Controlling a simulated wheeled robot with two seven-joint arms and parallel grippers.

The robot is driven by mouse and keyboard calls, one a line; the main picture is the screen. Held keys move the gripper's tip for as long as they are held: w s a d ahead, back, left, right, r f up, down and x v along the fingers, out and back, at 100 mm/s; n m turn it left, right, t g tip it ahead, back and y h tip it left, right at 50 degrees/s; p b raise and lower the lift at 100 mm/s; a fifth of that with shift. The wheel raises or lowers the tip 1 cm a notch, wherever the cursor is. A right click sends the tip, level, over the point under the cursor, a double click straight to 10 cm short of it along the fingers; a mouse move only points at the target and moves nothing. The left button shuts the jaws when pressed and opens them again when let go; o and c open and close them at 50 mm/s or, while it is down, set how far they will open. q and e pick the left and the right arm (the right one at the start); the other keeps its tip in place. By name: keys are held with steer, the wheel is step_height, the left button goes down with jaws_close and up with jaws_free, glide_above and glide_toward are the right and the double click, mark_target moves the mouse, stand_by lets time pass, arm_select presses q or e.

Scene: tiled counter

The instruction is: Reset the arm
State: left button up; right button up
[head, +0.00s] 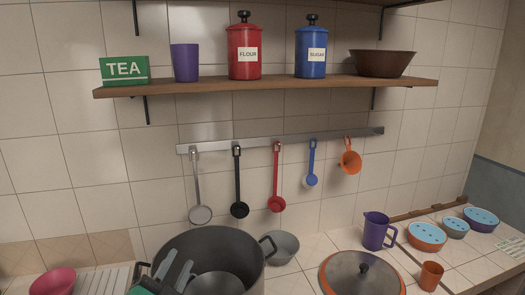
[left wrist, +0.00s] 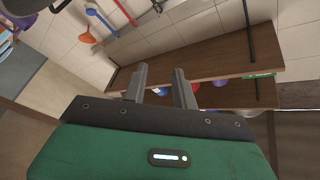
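My left gripper (head: 178,267) shows at the bottom of the head view, in front of the left side of a large grey pot (head: 250,245). Its two grey fingers stand apart with nothing between them. In the left wrist view the same gripper (left wrist: 161,78) points toward the wall and the wooden shelf (left wrist: 215,55), with a clear gap between its fingers. My right gripper is in neither view.
A wooden shelf (head: 270,85) holds a tea box (head: 124,69), purple cup (head: 185,62), red flour canister (head: 244,52), blue sugar canister (head: 310,52) and brown bowl (head: 382,63). Utensils hang from a rail (head: 340,136). A lidded pan (head: 362,275) and purple jug (head: 376,232) stand right.

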arm_select(q)
steer(key=s+a+f+n+g+y, duration=0.25)
steer(key=s+f+g, duration=0.25)
steer(key=f, duration=0.5)
steer(key=s+a+f+n+g+y, duration=0.15)
steer(key=s+f+n+g, duration=0.3)
steer(key=f, duration=0.55)
steer(key=s+a+f+n+g, duration=0.2)
steer(key=s+f+g, duration=0.65)
steer(key=s, duration=0.75)
step_height(320, 180, down, 40)
steer(key=b, duration=0.6)
steer(key=s+a+f+b, duration=0.3)
steer(key=s+f+b, duration=0.1)
steer(key=s+f, duration=1.5)
step_height(320, 180, down, 3)
steer(key=shift+s+f+g, duration=0.15)
steer(key=shift+f+g, duration=0.05)
steer(key=shift+g, duration=0.2)
